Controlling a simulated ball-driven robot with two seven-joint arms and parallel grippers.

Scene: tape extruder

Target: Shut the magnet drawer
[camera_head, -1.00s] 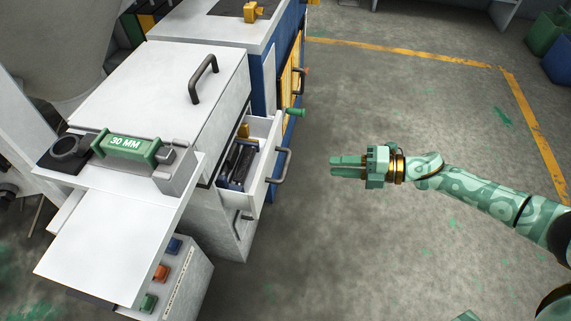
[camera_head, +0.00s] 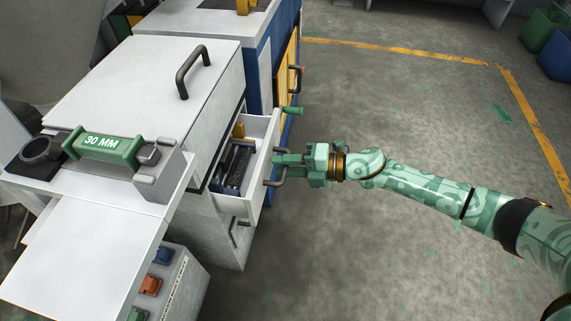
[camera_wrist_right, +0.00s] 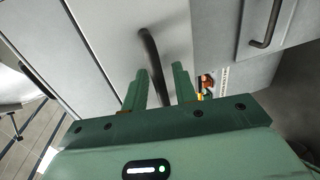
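The magnet drawer (camera_head: 264,172) is a white drawer standing open on the right side of the white machine (camera_head: 220,80). Dark bars (camera_head: 235,167) and a yellow piece (camera_head: 239,131) lie inside it. Its dark bar handle (camera_head: 283,151) is on the drawer's outer face. My right gripper (camera_head: 276,168) is at that handle, outside the drawer. In the right wrist view the handle (camera_wrist_right: 151,50) runs between the two green fingers (camera_wrist_right: 158,88), which are apart; whether either touches it I cannot tell. My left gripper is not in view.
A second dark handle (camera_head: 239,230) sits on the machine's side below the drawer. A green knob (camera_head: 292,111) sticks out beyond the drawer. A green 30 MM handle (camera_head: 104,147) is on top at left. The floor (camera_head: 400,100) to the right is clear.

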